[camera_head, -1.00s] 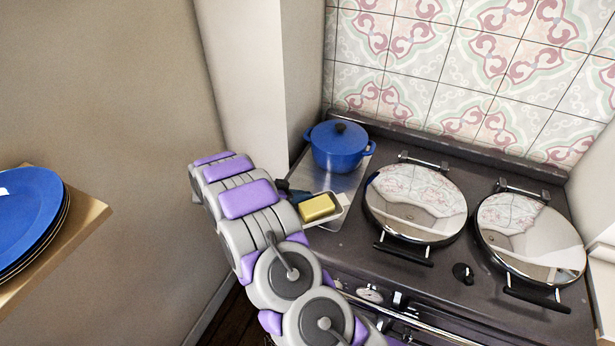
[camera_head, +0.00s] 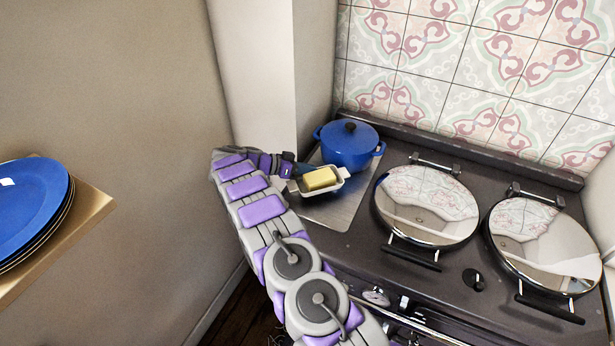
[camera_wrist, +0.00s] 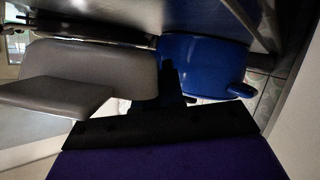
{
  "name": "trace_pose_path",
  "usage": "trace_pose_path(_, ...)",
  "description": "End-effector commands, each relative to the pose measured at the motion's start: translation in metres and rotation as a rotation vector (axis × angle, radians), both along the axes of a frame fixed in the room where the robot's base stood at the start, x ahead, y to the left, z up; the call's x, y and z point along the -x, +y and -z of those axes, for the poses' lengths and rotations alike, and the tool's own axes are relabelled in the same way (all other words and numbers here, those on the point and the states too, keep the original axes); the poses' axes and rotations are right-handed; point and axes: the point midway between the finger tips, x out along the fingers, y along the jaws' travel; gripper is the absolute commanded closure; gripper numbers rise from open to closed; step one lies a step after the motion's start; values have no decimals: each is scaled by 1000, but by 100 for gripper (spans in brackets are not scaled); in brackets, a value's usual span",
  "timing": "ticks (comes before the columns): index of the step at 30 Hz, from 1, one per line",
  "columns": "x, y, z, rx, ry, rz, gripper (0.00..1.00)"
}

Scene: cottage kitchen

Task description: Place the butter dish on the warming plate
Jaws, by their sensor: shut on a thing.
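The butter dish (camera_head: 330,187) is a small white dish with a yellow block of butter (camera_head: 320,179) in it. My gripper (camera_head: 293,173) is shut on the dish's left end and holds it level, over the front left of the warming plate. The warming plate (camera_head: 338,212) is a flat silver metal sheet on the left of the stove top. Whether the dish touches the plate cannot be told. The wrist view shows the pale dish (camera_wrist: 90,75) close up at the dark jaws; the fingertips are partly hidden.
A blue lidded pot (camera_head: 349,147) stands on the back of the warming plate, just behind the dish. Two round chrome stove lids (camera_head: 427,205) lie to the right. A wall (camera_head: 262,80) rises close on the left. Blue plates (camera_head: 35,210) sit on a wooden shelf at far left.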

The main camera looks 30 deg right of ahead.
Motion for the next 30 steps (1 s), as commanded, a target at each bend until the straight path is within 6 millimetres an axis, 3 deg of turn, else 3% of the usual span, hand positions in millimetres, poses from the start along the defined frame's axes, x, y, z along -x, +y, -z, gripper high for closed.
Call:
trace_pose_path(8, -5, -3, 2, 0, 4, 1, 100)
trace_pose_path(16, -6, -4, 35, 0, 1, 0, 100)
trace_pose_path(27, -6, -3, 38, 1, 3, 1, 100)
trace_pose_path(28, -6, -3, 39, 0, 3, 1, 90)
trace_pose_path(30, -6, -3, 38, 0, 3, 1, 83)
